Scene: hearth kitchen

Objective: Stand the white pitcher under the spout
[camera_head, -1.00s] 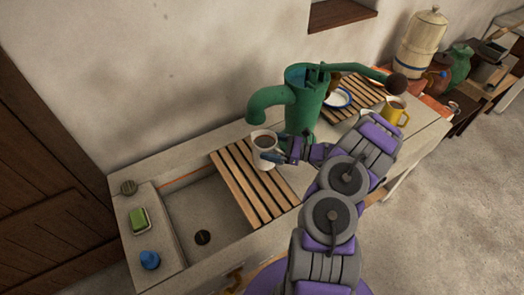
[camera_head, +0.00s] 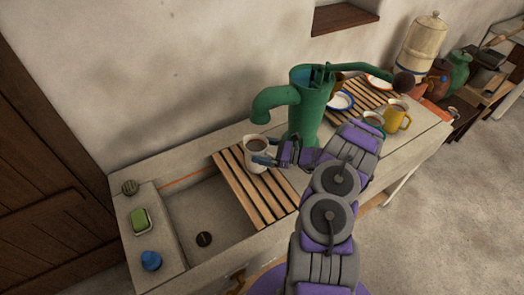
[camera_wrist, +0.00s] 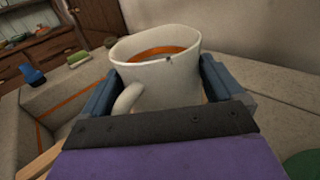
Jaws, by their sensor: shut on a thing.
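The white pitcher (camera_head: 256,153) is in my gripper (camera_head: 262,160), over the wooden slats. It looks about upright, and its inside shows brown-orange. In the wrist view the pitcher (camera_wrist: 160,82) sits between the two blue fingers of my gripper (camera_wrist: 160,88), which are shut on its sides; its handle points toward the camera. The green pump's spout (camera_head: 262,110) opens just above the pitcher's rim in the head view. I cannot tell whether the pitcher's base touches the slats.
The slatted rack (camera_head: 262,203) spans part of the stone sink (camera_head: 195,215). Green soap (camera_head: 140,219) and a blue object (camera_head: 150,260) lie on the left ledge. A yellow mug (camera_head: 396,116), a green-rimmed cup (camera_head: 373,121) and plates (camera_head: 341,101) stand right of the pump (camera_head: 309,105).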

